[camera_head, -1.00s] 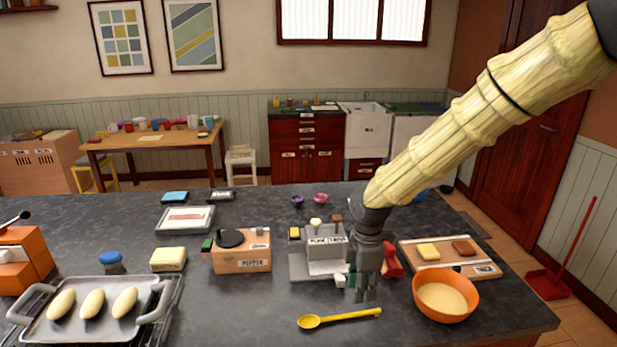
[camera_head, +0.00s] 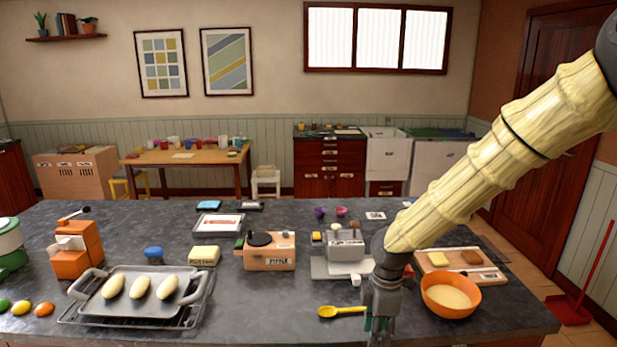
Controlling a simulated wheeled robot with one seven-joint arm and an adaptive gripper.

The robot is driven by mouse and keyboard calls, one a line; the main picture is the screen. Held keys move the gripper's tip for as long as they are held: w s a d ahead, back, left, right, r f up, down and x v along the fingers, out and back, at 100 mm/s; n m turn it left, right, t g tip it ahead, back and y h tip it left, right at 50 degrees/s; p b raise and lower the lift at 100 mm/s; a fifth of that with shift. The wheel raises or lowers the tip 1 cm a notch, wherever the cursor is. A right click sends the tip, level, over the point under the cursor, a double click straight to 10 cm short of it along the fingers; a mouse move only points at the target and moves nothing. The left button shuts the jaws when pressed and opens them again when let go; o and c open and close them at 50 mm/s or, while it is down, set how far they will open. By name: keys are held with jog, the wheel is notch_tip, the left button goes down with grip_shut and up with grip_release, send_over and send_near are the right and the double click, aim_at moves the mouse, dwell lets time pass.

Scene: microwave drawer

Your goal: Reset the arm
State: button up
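My arm reaches in from the upper right, and my gripper (camera_head: 378,338) points down over the front of the dark counter (camera_head: 250,318). The fingertips are at the bottom edge of the view and partly cut off. The gripper is beside the yellow spoon (camera_head: 330,312) and covers part of its handle. An orange bowl (camera_head: 450,296) with pale contents is just to its right. I see nothing clearly held, and I cannot tell how far the fingers are apart.
A grey device (camera_head: 345,247) stands behind the gripper, and a wooden board (camera_head: 489,276) with two blocks is behind the bowl. A metal tray (camera_head: 118,309) with three pale rolls lies on a rack at the left. Bare counter lies between tray and spoon.

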jog(key=s+a+f+m+y, duration=0.1)
jog(key=s+f+m, duration=0.2)
jog(key=s+f, duration=0.35)
jog(key=s+a+f+m+y, duration=0.1)
jog(key=s+f+m, duration=0.2)
jog(key=f, duration=0.7)
jog(key=s+d+f+m+h, duration=0.1)
jog(key=s+d+f+m, duration=0.3)
jog(key=s, duration=0.8)
jog(key=s+d+f+m+h+b, duration=0.1)
jog(key=s+d+f+m, duration=0.3)
jog(key=s+f+m, duration=0.4)
jog(key=s+f, duration=0.4)
jog(key=f, duration=0.1)
jog(key=shift+s+d+f+m, duration=0.25)
jog(key=shift+d+m, duration=0.05)
jog(key=shift+d, duration=0.05)
